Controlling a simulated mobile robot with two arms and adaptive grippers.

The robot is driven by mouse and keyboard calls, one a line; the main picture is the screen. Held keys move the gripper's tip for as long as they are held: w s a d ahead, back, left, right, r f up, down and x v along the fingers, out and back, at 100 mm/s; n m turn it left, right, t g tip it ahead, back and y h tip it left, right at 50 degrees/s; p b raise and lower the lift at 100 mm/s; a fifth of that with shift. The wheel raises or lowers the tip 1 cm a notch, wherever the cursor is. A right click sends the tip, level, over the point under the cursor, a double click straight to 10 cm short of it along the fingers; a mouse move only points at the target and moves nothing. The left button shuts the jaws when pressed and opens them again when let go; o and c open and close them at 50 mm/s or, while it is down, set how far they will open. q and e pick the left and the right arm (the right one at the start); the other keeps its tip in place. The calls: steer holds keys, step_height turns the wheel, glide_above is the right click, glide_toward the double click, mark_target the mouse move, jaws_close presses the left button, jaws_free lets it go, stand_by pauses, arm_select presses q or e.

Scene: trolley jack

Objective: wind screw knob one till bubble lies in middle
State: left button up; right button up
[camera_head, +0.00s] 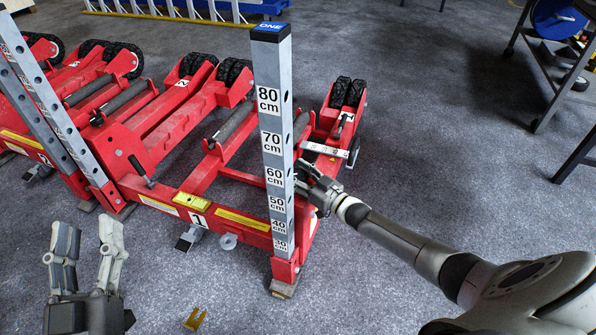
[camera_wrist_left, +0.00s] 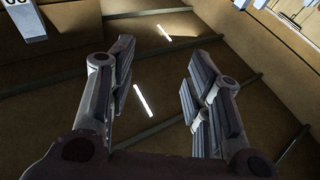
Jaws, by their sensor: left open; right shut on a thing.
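The red trolley jack (camera_head: 190,205) marked 1 stands on the carpet, with a grey upright post (camera_head: 274,135) labelled ONE and a height scale. A yellow piece (camera_head: 193,201), which looks like the spirit level, lies on its front beam; its bubble is too small to make out. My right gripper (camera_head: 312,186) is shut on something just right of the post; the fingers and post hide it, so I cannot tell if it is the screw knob. My left gripper (camera_head: 87,230) is open and empty, raised at the lower left; its open fingers also show in the left wrist view (camera_wrist_left: 155,85).
More red jacks (camera_head: 70,85) with grey posts stand at the left. A small yellow piece (camera_head: 194,319) lies on the carpet below. A trolley frame with a blue reel (camera_head: 556,18) is at the upper right. The carpet at the centre right is clear.

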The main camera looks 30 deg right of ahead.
steer(key=shift+w+a+r+m+t+h+p, duration=0.1)
steer(key=shift+r+m+t+h+p, duration=0.2)
steer(key=shift+m+h+p, duration=0.5)
steer(key=shift+f+m+h+p, duration=0.1)
steer(key=shift+m+h+p, duration=0.3)
steer(key=shift+h, duration=0.6)
arm_select(q)
step_height(320, 180, down, 12)
steer(key=s+a+g+y, duration=0.1)
steer(key=a+g+y, duration=0.1)
steer(key=g, duration=0.5)
steer(key=shift+g, duration=0.3)
steer(key=shift+f, duration=0.1)
arm_select(e)
steer(key=o, duration=1)
steer(key=shift+f, duration=0.15)
steer(key=s, duration=0.4)
steer(key=s+d, duration=0.1)
steer(key=s, duration=0.7)
steer(key=shift+d, duration=0.3)
